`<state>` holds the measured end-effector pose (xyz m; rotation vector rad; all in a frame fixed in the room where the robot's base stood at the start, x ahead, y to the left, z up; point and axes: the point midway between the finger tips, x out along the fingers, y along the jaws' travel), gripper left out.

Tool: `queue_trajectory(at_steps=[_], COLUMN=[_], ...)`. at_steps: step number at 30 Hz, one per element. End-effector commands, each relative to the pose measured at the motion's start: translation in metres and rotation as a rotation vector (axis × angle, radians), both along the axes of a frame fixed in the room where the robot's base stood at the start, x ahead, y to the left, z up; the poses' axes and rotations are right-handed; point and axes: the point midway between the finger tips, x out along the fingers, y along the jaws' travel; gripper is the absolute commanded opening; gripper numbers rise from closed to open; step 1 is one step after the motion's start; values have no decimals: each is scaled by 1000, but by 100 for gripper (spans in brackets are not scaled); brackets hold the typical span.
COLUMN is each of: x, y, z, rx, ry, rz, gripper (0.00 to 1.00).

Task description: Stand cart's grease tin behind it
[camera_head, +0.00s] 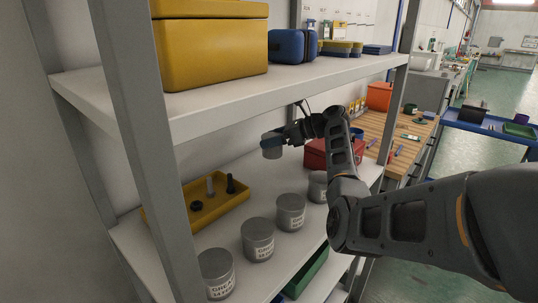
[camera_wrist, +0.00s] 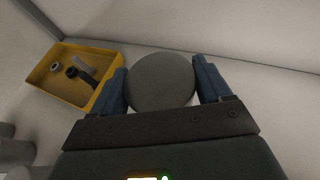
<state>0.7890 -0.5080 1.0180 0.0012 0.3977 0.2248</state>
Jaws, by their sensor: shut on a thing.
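My gripper (camera_head: 273,142) is shut on a grey tin (camera_head: 271,152) and holds it over the back part of the middle shelf (camera_head: 262,185), beneath the upper shelf. In the wrist view, the tin's round grey lid (camera_wrist: 162,82) sits between the two blue fingers. Its label does not show, and I cannot tell whether its base touches the shelf. Several similar grey tins stand in a row along the shelf's front: the nearest (camera_head: 217,274), then others (camera_head: 258,240), (camera_head: 291,212), with one (camera_head: 318,187) partly behind my arm. The nearest label seems to read "GREASE"; the smaller print is too small to read.
A yellow tray (camera_head: 205,203) with dark and grey parts lies left of the held tin. A red box (camera_head: 319,153) is to its right. A grey upright post (camera_head: 150,140) stands at the left front. A blue cart (camera_head: 485,128) stands at the far right. Bare shelf shows behind the row.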

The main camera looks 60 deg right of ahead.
Motion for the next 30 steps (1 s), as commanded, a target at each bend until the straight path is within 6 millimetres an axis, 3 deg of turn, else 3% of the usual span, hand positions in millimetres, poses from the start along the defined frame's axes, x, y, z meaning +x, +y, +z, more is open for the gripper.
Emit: queue_trajectory(at_steps=[7,11,19,25,26,30], x=[-2,-2,-2,-2,-2,-2], y=[26,27,27,27,27,27], z=[-14,-20,-54,-56,-56,-56], rx=[-3,-1,1,-1,-1,-1], ry=[-2,-1,0,-1,0,0], rz=[0,-1,-2,-1,-1,-1], gripper=[34,34,34,34,79,93])
